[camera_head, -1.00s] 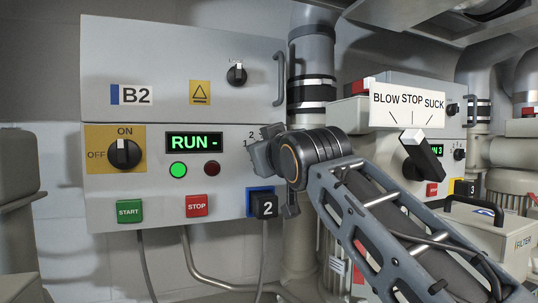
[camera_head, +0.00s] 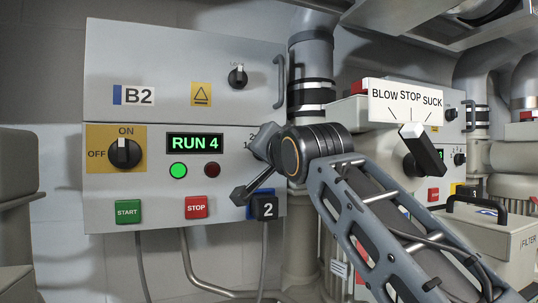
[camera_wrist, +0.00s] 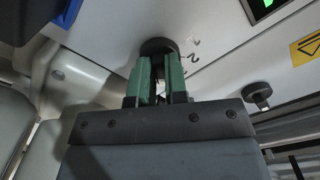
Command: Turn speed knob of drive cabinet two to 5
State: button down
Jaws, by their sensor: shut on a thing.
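Drive cabinet two (camera_head: 225,208) is the light grey box marked B2, with a blue and black "2" tag (camera_head: 264,207) at its lower right. Its green display (camera_head: 195,143) reads "RUN 4". The green lamp (camera_head: 178,169) is lit. The speed knob is hidden behind my gripper (camera_head: 258,165) in the head view. In the wrist view the dark round speed knob (camera_wrist: 158,46) sits between the green fingers of my gripper (camera_wrist: 160,72), which is shut on it. Part of the number scale shows beside the knob.
The ON/OFF switch (camera_head: 124,153) points to ON. START (camera_head: 128,212) and STOP (camera_head: 196,208) buttons are below it. A BLOW STOP SUCK sign (camera_head: 405,98) with a lever (camera_head: 423,148) stands right of my arm. A pipe (camera_head: 311,60) runs behind.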

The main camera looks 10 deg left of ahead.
jog(key=m, duration=0.6)
jog(key=shift+d+r+m+b, duration=0.1)
jog(key=shift+r+m+b, duration=0.05)
jog(key=shift+m+b, duration=0.2)
dwell(0.3)
jog(key=c, duration=1.3)
grip_release()
jog(key=shift+o, duration=0.8)
jog(key=b+v, duration=0.4)
jog(key=v, duration=1)
jog(key=shift+b, duration=0.4)
